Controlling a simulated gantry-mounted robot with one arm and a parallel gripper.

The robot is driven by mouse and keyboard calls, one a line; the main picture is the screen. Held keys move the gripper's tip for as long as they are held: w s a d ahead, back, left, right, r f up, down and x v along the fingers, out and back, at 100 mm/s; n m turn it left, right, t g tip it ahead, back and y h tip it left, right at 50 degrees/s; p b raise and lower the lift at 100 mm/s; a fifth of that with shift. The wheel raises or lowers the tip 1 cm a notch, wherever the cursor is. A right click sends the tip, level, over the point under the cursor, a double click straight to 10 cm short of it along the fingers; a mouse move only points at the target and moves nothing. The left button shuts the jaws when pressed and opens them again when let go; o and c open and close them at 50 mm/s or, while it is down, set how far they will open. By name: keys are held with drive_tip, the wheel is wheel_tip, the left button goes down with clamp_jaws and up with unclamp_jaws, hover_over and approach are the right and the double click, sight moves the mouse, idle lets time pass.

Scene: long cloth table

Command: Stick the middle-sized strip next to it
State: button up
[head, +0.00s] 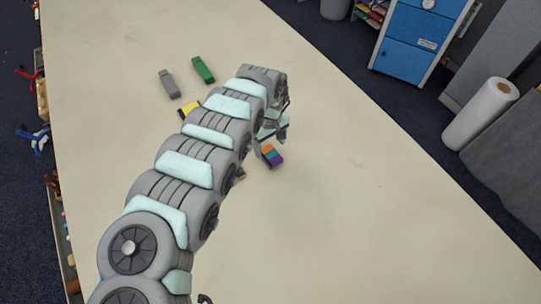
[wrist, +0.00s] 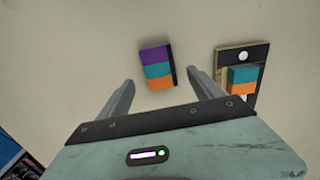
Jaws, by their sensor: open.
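A strip of purple, teal and orange segments (wrist: 157,70) lies on the table in the wrist view, a dark edge along its right side. It also shows in the head view (head: 271,155), just below my gripper (head: 271,142). In the wrist view my gripper (wrist: 162,80) is open, with the strip between and just beyond its fingertips, nothing held. To the right, a shorter teal-and-orange strip (wrist: 242,78) sits on a wood-edged board with a black face (wrist: 233,64) and a white dot (wrist: 243,57). In the head view my arm hides most of the board.
A grey block (head: 169,84) and a green block (head: 203,70) lie toward the far left of the table. A yellow piece (head: 187,109) is partly behind my arm. The table (head: 370,190) is clear to the right.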

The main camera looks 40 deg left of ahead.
sight(270, 155)
drive_tip(key=f, duration=0.4)
drive_tip(key=shift+d, duration=0.2)
drive_tip(key=shift+s+f, duration=0.1)
drive_tip(key=shift+f, duration=0.25)
drive_tip(key=shift+a, duration=0.1)
drive_tip(key=shift+c, duration=0.2)
drive_tip(key=c, duration=1.4)
drive_tip(key=shift+r, duration=0.1)
